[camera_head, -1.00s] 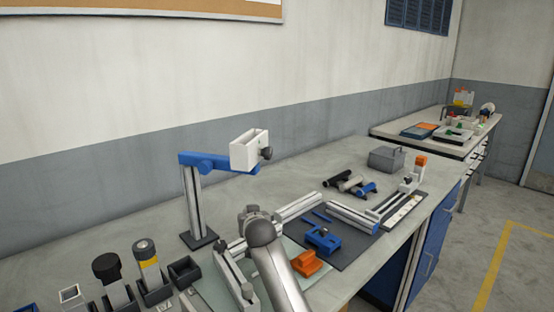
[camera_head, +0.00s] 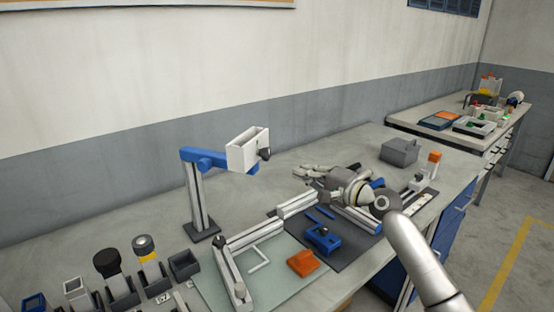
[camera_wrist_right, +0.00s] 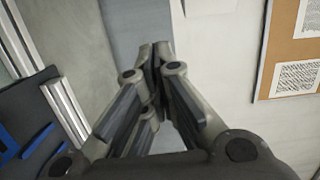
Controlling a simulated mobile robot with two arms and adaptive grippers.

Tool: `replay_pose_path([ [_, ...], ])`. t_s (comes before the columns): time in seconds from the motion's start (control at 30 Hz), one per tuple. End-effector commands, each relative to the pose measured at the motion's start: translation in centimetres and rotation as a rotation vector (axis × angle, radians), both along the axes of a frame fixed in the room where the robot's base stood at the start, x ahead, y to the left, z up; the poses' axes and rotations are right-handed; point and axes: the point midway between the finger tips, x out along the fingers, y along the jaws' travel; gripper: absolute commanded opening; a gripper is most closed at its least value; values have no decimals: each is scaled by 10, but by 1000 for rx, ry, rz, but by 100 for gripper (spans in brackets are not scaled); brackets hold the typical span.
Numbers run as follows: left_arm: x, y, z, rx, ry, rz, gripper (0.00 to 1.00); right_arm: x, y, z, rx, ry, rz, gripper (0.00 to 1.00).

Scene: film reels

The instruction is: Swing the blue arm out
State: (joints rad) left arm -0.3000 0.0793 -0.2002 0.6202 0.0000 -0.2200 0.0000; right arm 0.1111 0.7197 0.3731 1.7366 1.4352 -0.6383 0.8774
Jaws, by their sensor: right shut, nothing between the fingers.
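The blue arm (camera_head: 204,157) sits on top of a grey upright post (camera_head: 199,200) with a dark square base, at the left middle of the bench. It reaches to the right and carries a white open box (camera_head: 247,153) with a dark knob at its right end. My right gripper (camera_head: 308,171) is to the right of the white box and apart from it, pointing left over the bench. Its fingers are shut and empty; they also show closed in the right wrist view (camera_wrist_right: 157,50). My left gripper is in neither current view.
A blue clamp block (camera_head: 322,240) and an orange block (camera_head: 303,263) lie on the front mats. Grey rails (camera_head: 255,237) stand near the post. Dark holders with cylinders (camera_head: 149,270) are at front left. A grey box (camera_head: 399,152) is at back right.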

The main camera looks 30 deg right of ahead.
Motion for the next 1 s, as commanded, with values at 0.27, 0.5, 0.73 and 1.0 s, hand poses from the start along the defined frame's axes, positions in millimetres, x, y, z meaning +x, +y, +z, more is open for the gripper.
replay_pose_path([
  [0.27, 0, 0, 5, 0, 1, 0, 40, 3, 3, 12, 62, -9, 21, 0],
  [0.5, -1, 1, 17, 1, 1, 0, 40, 36, 12, 14, 61, -9, 20, 0],
  [0.73, -1, 1, 26, 1, 1, 0, 40, 71, 21, 14, 60, -9, 21, 0],
  [1.0, -1, 1, 43, 1, 2, 0, 40, 85, 38, 13, 56, -5, 22, 0],
])
